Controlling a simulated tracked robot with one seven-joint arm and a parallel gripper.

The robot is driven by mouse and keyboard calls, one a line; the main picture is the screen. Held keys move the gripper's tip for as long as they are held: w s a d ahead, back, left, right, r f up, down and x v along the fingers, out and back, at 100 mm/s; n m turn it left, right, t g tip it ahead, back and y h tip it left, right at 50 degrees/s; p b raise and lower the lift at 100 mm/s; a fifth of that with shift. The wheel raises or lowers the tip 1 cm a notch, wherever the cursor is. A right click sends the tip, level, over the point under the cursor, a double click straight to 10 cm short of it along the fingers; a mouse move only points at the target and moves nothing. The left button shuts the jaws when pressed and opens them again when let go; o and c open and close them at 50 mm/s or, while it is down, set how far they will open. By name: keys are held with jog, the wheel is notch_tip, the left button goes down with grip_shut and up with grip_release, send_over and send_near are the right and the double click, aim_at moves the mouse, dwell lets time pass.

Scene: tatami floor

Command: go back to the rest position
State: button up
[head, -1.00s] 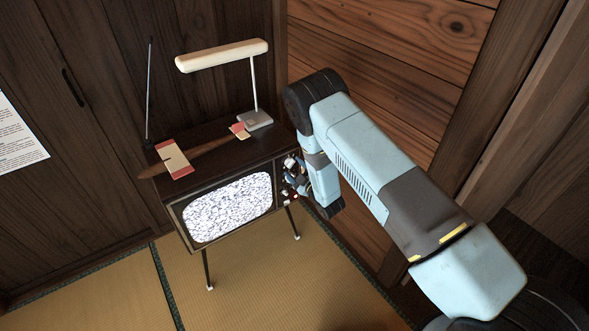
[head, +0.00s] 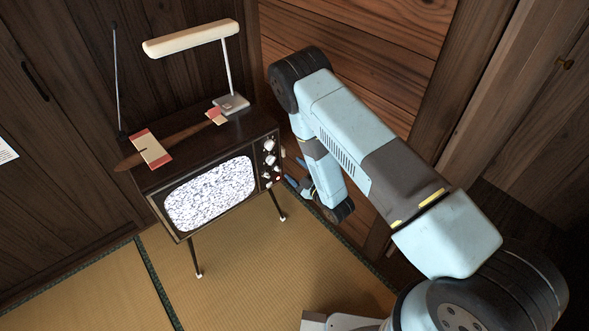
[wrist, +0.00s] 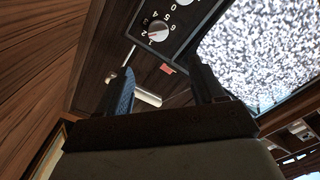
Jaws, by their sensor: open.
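My arm (head: 350,125) reaches from the lower right toward the television's right side. My gripper (head: 294,172) is open beside the television's knob panel, partly hidden by my arm's end. In the wrist view the two fingers (wrist: 165,82) stand apart with nothing held between them. The television (head: 236,147) stands on thin legs with its screen (head: 211,194) showing static. Its knobs (head: 268,155) show down the right of the front. A numbered dial (wrist: 158,32) lies beyond the fingers in the wrist view; I see no clear contact.
A lamp (head: 192,38), an antenna (head: 116,80) and a brown wooden object with a cream-and-red band (head: 152,149) are on the television. A plank wall (head: 375,45) stands close behind my arm. Tatami (head: 240,265) is open in front.

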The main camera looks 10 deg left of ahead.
dwell(0.3)
jog(key=w+d+r+m+t+h, duration=0.1)
jog(key=w+d+r+m+h, duration=0.2)
jog(key=w+r, duration=0.4)
jog(key=w+d+r+m+h, duration=0.25)
jog(key=w+r, duration=0.25)
jog(key=r, duration=0.5)
jog(key=d+r+m+g+h, duration=0.1)
jog(key=d+r+m+h, duration=0.15)
jog(key=d+r, duration=0.5)
jog(key=d+r+m+h, duration=0.25)
jog(key=d+r, duration=0.25)
jog(key=r, duration=0.6)
jog(key=s+d+r+m+g+h, duration=0.2)
jog(key=s+d+r+m, duration=0.3)
jog(key=s+d+r, duration=0.8)
jog(key=s+d+r+m+g, duration=0.1)
jog(key=s+d+r+g, duration=0.1)
jog(key=s, duration=1)
jog(key=s+d+r+m+g+h, duration=0.1)
jog(key=s+d+m+g, duration=0.1)
jog(key=s, duration=1.1)
jog(key=shift+d+r, duration=0.3)
jog(key=shift+r, duration=0.05)
